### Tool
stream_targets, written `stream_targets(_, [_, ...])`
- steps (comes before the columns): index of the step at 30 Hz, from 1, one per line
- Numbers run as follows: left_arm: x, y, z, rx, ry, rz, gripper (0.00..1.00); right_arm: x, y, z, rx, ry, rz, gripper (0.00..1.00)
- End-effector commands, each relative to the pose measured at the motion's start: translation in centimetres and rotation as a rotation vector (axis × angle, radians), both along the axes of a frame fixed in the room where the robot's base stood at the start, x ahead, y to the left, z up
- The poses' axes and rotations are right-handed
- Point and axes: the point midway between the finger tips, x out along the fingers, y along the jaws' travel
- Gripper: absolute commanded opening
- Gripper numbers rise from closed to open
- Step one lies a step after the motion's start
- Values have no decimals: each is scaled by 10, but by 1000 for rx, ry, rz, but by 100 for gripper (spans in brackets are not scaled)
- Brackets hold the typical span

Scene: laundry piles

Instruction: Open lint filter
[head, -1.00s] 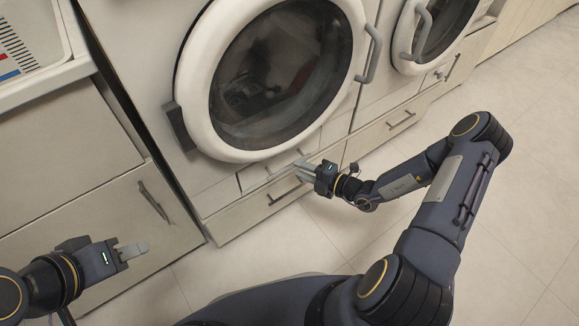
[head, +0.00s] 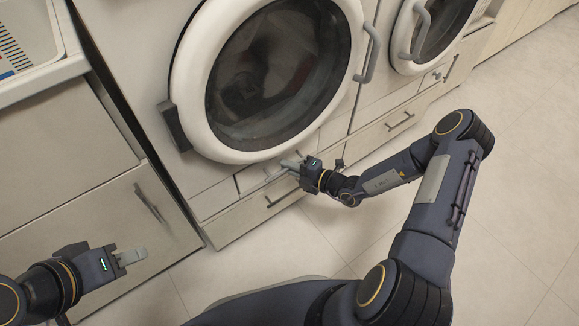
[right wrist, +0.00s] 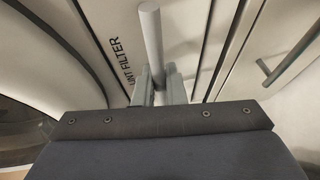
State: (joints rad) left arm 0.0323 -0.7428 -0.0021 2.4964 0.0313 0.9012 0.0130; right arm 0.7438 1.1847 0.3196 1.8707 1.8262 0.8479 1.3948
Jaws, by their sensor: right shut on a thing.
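The lint filter panel (head: 251,180) is a narrow light panel under the large round dryer door in the head view. The gripper hides the handle in the head view. No open gap at the panel can be made out. My left gripper (head: 132,257) is apart from it at the lower left, empty, seen side-on, so its opening is unclear.
The round dryer door (head: 280,75) is closed just above my right gripper. A drawer with a dark handle (head: 284,198) lies below the panel. A cabinet door (head: 100,222) stands near my left gripper. The floor (head: 500,220) at the right is clear.

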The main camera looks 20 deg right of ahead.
Motion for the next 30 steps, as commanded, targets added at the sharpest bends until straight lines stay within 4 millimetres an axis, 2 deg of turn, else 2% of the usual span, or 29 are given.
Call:
stream_targets(8, [0, 0, 1, 0, 0, 0, 36, -2, -1, 0, 0, 1, 0, 0])
stream_targets(13, [0, 0, 9, 0, 0, 0, 36, -17, -7, 2, 0, 4, -2, 0])
stream_targets(17, [0, 0, 20, 0, 0, 0, 36, -40, -15, 3, 0, 6, -5, 0])
stream_targets(30, [0, 0, 44, 0, 0, 0, 36, -134, -50, 1, 1, 5, -5, 0])
